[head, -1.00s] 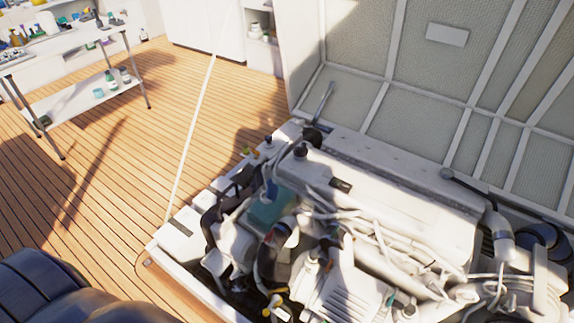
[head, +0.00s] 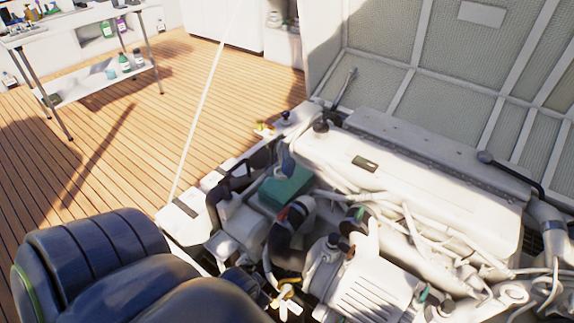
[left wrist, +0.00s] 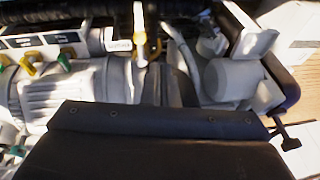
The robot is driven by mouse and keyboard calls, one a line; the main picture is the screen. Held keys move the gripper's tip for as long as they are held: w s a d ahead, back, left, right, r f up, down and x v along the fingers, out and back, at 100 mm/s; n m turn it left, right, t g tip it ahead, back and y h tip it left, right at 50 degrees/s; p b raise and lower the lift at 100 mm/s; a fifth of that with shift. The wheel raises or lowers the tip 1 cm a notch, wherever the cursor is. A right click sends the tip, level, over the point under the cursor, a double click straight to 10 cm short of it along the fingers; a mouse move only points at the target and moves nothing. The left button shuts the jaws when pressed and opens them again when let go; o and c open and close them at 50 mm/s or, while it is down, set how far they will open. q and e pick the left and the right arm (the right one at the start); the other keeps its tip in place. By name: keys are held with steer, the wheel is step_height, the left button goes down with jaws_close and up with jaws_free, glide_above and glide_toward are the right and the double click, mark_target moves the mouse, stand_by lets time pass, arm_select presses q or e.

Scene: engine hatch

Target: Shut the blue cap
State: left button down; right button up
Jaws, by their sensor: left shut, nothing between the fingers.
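A small blue-grey flap (head: 287,160) stands up behind a teal box (head: 287,188) on the left end of the white engine (head: 400,175); it may be the blue cap, but its hinge and opening are too small to tell. My left gripper (left wrist: 165,125) appears as a dark bolted block across the bottom of the left wrist view. It is shut and empty, over the engine parts and apart from the flap. Its fingertips are not clear. The blue cap cannot be picked out in the left wrist view. My right gripper is not in view.
Hoses and a brass valve (head: 285,293) crowd the engine's near side. The raised hatch lid (head: 420,50) stands behind it. A thin white pole (head: 205,105) rises at the left. The wooden deck (head: 150,170) is open. A shelf table (head: 100,85) stands farther back.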

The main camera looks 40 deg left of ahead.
arm_select(q)
step_height(320, 180, up, 3)
steer(key=w+a+t+y+b, duration=0.1)
steer(key=w+a+b, duration=0.1)
steer(key=m+t+y+b, duration=0.2)
steer(key=m+t+y, duration=0.1)
steer(key=m+t, duration=0.85)
glide_toward(288, 162)
steer(key=s+d+r, duration=0.1)
steer(key=d+r, duration=0.3)
steer(key=d, duration=0.1)
steer(key=w+a+f+b, duration=0.2)
steer(key=w+a, duration=0.5)
steer(key=w, duration=0.1)
steer(key=shift+w, duration=0.3)
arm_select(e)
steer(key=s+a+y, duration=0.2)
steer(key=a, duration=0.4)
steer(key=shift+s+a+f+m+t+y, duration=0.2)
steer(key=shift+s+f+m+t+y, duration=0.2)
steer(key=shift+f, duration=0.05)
arm_select(q)
steer(key=shift+r, duration=0.1)
steer(key=shift+a, duration=0.15)
